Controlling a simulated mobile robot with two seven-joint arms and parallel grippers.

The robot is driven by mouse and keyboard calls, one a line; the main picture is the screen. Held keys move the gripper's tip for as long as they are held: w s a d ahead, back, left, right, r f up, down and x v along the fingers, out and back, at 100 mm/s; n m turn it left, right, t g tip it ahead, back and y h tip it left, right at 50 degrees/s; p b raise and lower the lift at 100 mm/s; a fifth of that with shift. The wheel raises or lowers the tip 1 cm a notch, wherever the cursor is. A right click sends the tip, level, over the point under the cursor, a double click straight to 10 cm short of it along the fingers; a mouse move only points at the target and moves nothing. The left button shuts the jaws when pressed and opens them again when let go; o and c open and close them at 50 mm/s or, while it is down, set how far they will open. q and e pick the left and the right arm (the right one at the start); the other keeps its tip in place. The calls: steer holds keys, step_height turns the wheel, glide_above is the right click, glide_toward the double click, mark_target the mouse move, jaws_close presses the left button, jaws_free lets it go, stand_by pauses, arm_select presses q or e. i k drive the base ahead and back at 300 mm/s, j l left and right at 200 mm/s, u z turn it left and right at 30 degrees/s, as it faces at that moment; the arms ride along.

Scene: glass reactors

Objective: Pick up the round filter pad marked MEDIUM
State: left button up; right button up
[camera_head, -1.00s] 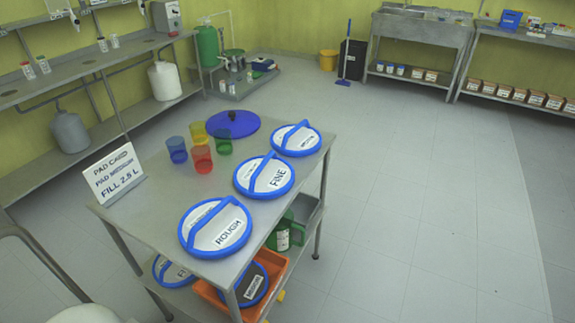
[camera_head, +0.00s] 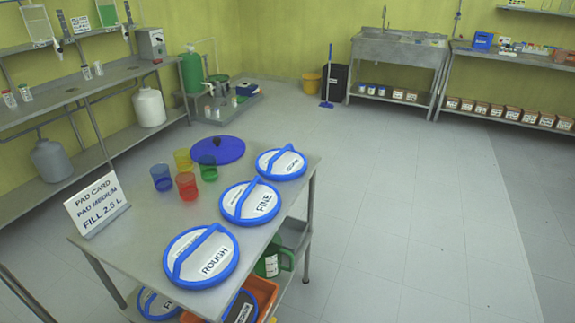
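The round pad marked MEDIUM (camera_head: 238,309) has a dark face and a blue rim. It lies in an orange crate (camera_head: 266,290) on the lower shelf, under the table's front edge, and the bottom of the frame cuts it off. On the steel table top (camera_head: 150,240) lie three white pads with blue rims and handles: ROUGH (camera_head: 190,270), FINE (camera_head: 238,212) and a far one (camera_head: 271,170) whose label is too small to read. Another blue-rimmed pad (camera_head: 160,308) shows on the lower shelf at left. Neither of my grippers is in view.
A card (camera_head: 97,203) reading PAD MEDIUM, FILL 2.5 L stands at the table's left. Several coloured cups (camera_head: 187,187) and a blue lid (camera_head: 218,148) stand behind the pads. A green jug (camera_head: 269,264) is on the lower shelf. The floor at right is clear.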

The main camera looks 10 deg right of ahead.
mark_target(286, 164)
steer(key=l+u, duration=0.1)
steer(key=u, duration=0.6)
steer(key=i+l+u, duration=0.1)
steer(key=l+u, duration=0.25)
steer(key=i+l+u, duration=0.1)
steer(key=l+u, duration=0.65)
steer(key=l, duration=1)
steer(key=k+l+u, duration=0.1)
steer(key=l, duration=0.35)
